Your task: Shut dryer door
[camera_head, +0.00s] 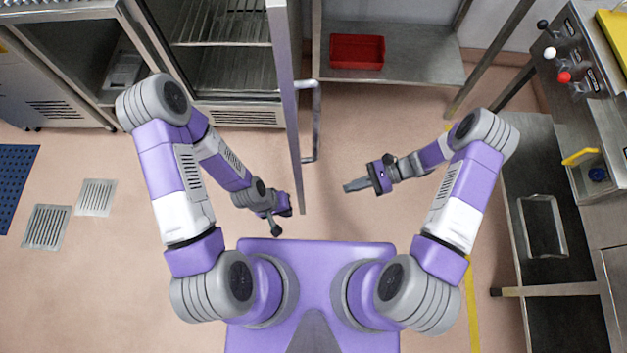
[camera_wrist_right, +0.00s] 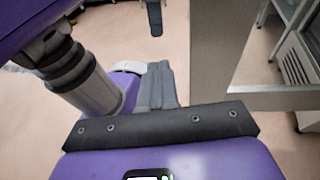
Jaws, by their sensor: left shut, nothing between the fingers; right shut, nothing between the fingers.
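The dryer door (camera_head: 291,110) stands open, seen nearly edge-on from above, swung out from the steel cabinet (camera_head: 238,115) toward me. Its bar handle (camera_head: 316,120) is on the door's right face. My left gripper (camera_head: 276,230) is shut and empty, low on the left side of the door near its free end. My right gripper (camera_head: 346,187) is shut and empty, right of the door and apart from it, fingers pointing left toward it. In the right wrist view, the shut fingers of my right gripper (camera_wrist_right: 160,85) show left of a grey upright panel, probably the door (camera_wrist_right: 213,50).
Wire racks (camera_head: 225,65) show inside the cabinet. A red bin (camera_head: 357,51) sits on a steel shelf (camera_head: 420,68) behind. A steel bench with control levers (camera_head: 565,77) runs along the right. Floor between the door and my right arm is clear.

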